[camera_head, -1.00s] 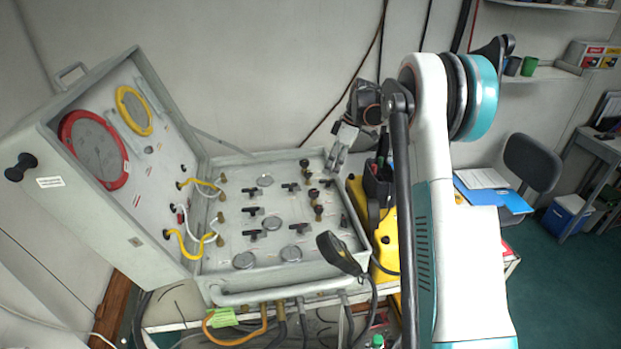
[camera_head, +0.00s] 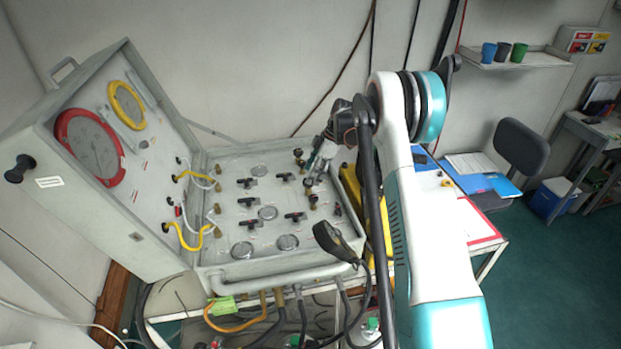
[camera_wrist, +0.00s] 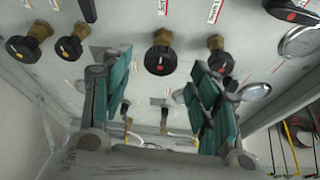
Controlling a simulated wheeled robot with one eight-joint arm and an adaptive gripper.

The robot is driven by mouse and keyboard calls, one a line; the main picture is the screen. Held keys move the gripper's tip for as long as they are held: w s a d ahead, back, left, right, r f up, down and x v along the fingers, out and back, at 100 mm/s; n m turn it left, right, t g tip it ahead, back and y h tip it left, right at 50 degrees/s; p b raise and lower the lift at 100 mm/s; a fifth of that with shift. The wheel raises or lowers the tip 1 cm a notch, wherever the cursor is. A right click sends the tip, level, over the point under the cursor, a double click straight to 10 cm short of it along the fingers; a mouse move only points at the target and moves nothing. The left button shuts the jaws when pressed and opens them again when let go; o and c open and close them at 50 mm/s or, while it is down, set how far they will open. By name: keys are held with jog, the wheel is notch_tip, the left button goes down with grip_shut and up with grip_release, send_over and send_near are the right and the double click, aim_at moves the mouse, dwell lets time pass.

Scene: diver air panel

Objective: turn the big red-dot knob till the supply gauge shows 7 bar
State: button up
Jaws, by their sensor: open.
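In the wrist view a black knob with a brass stem and an orange-red dot (camera_wrist: 160,60) shows between and beyond the two fingers of my gripper (camera_wrist: 160,85). The gripper is open and empty, apart from this knob. Another black knob with a red dot (camera_wrist: 292,11) is cut off at the upper right; I cannot tell which is the task's knob. In the head view my gripper (camera_head: 314,172) is over the right part of the panel. A red-rimmed gauge (camera_head: 91,148) and a yellow-rimmed gauge (camera_head: 127,105) are in the lid; their readings and labels are too small to read.
More black knobs stand close by, at the left (camera_wrist: 68,48) and right (camera_wrist: 217,62) in the wrist view. Black T-handles (camera_head: 251,224) and small round gauges (camera_head: 288,242) cover the panel. A black handset (camera_head: 334,243) hangs at the box's front right corner.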

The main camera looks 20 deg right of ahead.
jog(key=shift+x, duration=1.55)
jog(key=c, duration=1.1)
jog(key=shift+o, duration=0.2)
